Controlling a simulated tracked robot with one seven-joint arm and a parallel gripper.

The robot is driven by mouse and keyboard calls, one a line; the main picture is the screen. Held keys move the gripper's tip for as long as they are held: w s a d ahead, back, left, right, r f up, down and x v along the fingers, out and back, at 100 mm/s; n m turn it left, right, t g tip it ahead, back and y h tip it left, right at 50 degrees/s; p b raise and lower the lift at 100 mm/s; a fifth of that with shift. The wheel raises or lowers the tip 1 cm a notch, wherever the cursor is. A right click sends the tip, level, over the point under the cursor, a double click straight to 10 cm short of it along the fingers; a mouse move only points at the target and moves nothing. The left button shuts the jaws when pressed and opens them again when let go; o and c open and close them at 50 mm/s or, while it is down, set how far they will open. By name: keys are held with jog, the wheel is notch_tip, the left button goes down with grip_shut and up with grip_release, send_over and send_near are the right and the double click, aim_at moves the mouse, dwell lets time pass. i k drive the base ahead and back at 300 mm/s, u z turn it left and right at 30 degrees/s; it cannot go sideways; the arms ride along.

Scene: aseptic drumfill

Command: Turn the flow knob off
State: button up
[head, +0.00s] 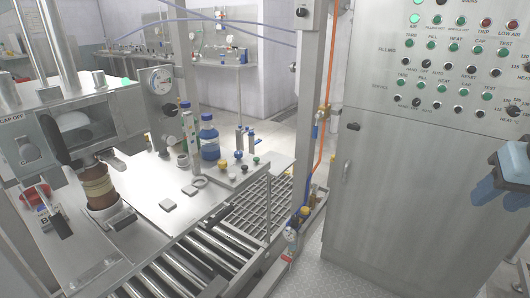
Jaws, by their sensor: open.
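I cannot tell for certain which control is the flow knob. Rows of small black selector knobs, such as one at the left (399,99), sit on the grey control cabinet (390,185); most lettering is too small to read. My gripper (503,180), with blue-grey parts, shows at the right edge in front of the cabinet. It is partly cut off, looks open and empty, and is apart from the bench knobs.
A blue bottle (209,140) stands on the bench. A round gauge (160,80) is on the filling machine at the left. A roller conveyor (185,268) runs along the bench front. A steel post (312,110) with an orange hose stands mid-view. Floor before the cabinet is clear.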

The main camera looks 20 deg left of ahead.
aim_at(237, 155)
jog(key=u, duration=0.5)
jog(key=k, duration=0.1)
jog(key=z, duration=0.6)
jog(key=i, duration=1.05)
jog(key=u, duration=1.15)
jog(key=i, duration=0.85)
jog(key=u, duration=0.25)
